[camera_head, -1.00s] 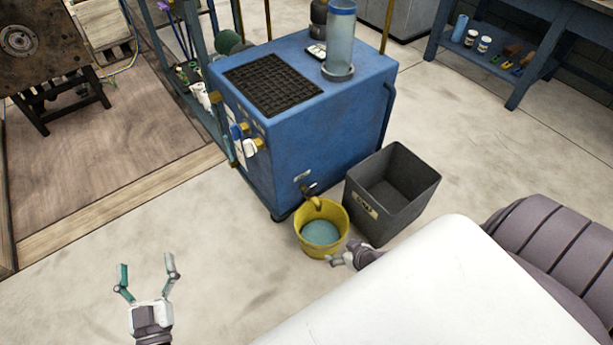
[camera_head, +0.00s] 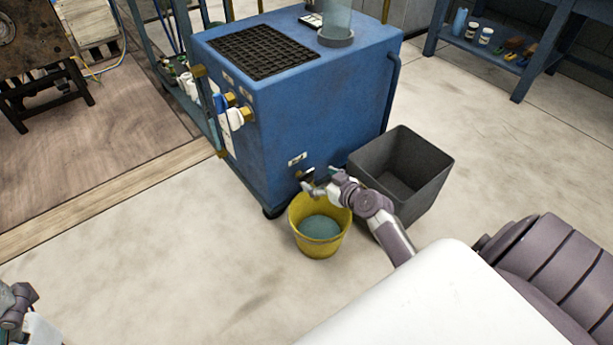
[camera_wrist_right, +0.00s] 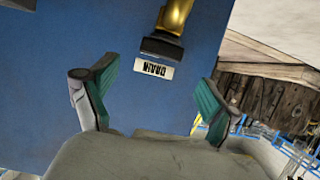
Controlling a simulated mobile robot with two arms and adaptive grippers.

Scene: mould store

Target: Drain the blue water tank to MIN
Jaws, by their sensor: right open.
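The blue water tank (camera_head: 310,110) stands in the middle of the head view, with a clear cylinder (camera_head: 336,22) on top, cut off by the frame; no MIN mark is readable. The drain tap (camera_head: 306,174) is low on its front; in the right wrist view, the brass tap (camera_wrist_right: 174,16) and an upside-down DRAIN label (camera_wrist_right: 153,69) show. A yellow bucket (camera_head: 330,246) below holds bluish water (camera_head: 319,228). My right gripper (camera_head: 320,182) is open beside the tap, partly covering it; its fingers (camera_wrist_right: 150,95) are apart and empty. My left arm shows only partly at bottom left.
A dark grey bin (camera_head: 420,200) stands right of the bucket, close to my right arm. Valves (camera_head: 234,116) sit on the tank's left side. A blue bench (camera_head: 540,50) is at the back right. The floor left of the bucket is clear.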

